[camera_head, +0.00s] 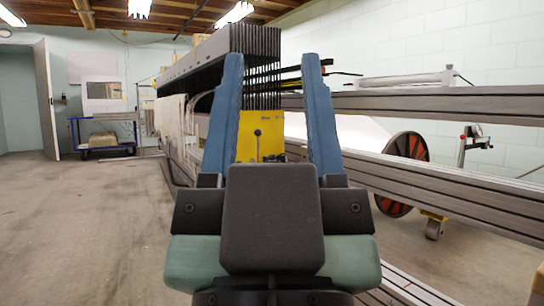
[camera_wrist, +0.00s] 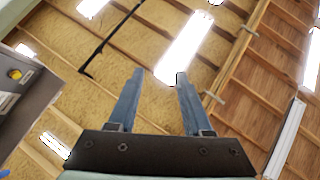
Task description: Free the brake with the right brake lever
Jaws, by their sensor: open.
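My gripper (camera_head: 272,62) fills the middle of the head view, its two blue fingers pointing up and standing wide apart with nothing between them. The wrist view also shows the open gripper (camera_wrist: 160,76), aimed at the ceiling. Beyond the fingers, a yellow panel (camera_head: 246,140) carries a small dark lever with a round knob (camera_head: 257,133). A grey post with an arm (camera_head: 470,137) stands on the right behind the rails. I cannot tell which of these, if either, is the right brake lever. My gripper touches neither.
Long grey rails (camera_head: 440,102) cross the right side, with a red and black wheel (camera_head: 405,165) behind them. A long machine (camera_head: 190,110) runs back at left. A blue cart (camera_head: 105,135) stands by the far wall. The floor (camera_head: 90,220) at left is clear.

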